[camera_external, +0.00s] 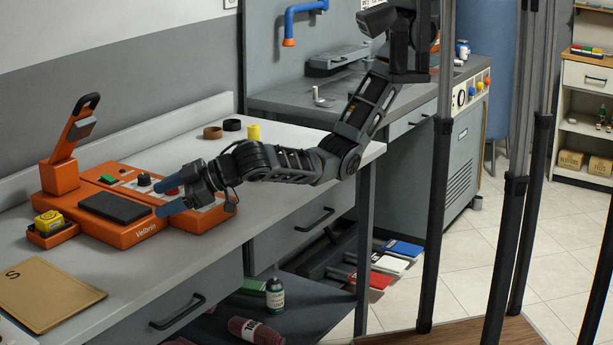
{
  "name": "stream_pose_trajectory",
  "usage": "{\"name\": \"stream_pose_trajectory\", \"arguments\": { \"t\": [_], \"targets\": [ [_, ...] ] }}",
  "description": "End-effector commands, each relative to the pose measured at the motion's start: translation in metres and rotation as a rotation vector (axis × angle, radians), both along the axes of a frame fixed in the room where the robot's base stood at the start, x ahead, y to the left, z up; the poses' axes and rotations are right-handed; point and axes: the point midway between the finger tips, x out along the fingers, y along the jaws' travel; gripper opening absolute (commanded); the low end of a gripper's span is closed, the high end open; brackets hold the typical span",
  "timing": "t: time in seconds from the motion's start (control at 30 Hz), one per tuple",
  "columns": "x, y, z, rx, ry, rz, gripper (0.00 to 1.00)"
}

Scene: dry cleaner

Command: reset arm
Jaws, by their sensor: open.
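My arm reaches leftward from the upper middle over the counter (265,200). My gripper (165,197) is at its end, with two blue-tipped fingers apart and nothing visible between them. It is at the right part of the orange machine (125,230), by its knobs. I cannot tell whether the fingers touch the machine. The machine has a dark flat pad (114,208), a green button and a raised orange lever (72,133) at its back left. The gripper hides part of the machine's right side.
A yellow item (48,221) sits at the machine's left front, with a brown board (45,293) nearer. A yellow cylinder (253,132) and small rolls (213,132) stand behind the arm. A bottle (275,299) is on the lower shelf. Dark posts (437,220) stand at right.

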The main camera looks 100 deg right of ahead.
Motion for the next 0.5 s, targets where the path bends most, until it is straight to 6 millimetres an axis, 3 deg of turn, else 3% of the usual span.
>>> {"name": "stream_pose_trajectory", "arguments": {
  "t": [0.03, 0.07, 0.17, 0.27, 0.5],
  "targets": [
    [-0.027, 0.029, -0.012, -0.047, -0.028, 0.101, 0.66],
    [-0.041, 0.040, -0.021, -0.069, -0.043, 0.155, 0.66],
    [-0.074, 0.047, -0.053, -0.092, -0.056, 0.262, 0.66],
    [-0.099, 0.030, -0.091, -0.066, -0.033, 0.313, 0.66],
    [-0.162, -0.032, -0.166, 0.047, 0.031, 0.354, 0.66]
  ]
}}
